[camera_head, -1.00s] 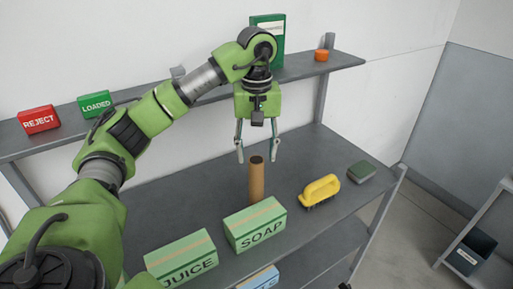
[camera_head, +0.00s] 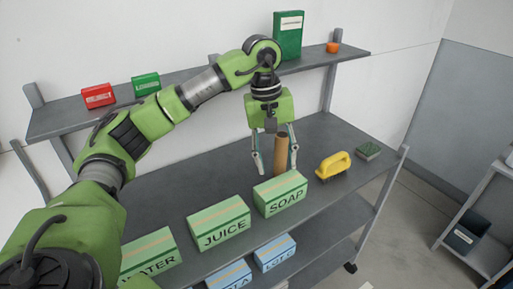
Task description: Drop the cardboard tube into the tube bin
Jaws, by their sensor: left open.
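The brown cardboard tube (camera_head: 281,156) stands upright on the grey shelf top, behind the SOAP box. My left gripper (camera_head: 276,171) points down over it, open. Its two fingers are apart, and the tube shows between them, nearer the right finger. I cannot tell whether a finger touches it. A dark bin (camera_head: 465,238) with a small white label sits on a separate rack at the far right. The label is too small to read, so I cannot confirm it is the tube bin. My right gripper is not in view.
SOAP (camera_head: 281,195), JUICE (camera_head: 218,224) and WATER (camera_head: 148,256) boxes line the front edge. An upper shelf (camera_head: 205,85) runs behind. Floor separates the two racks.

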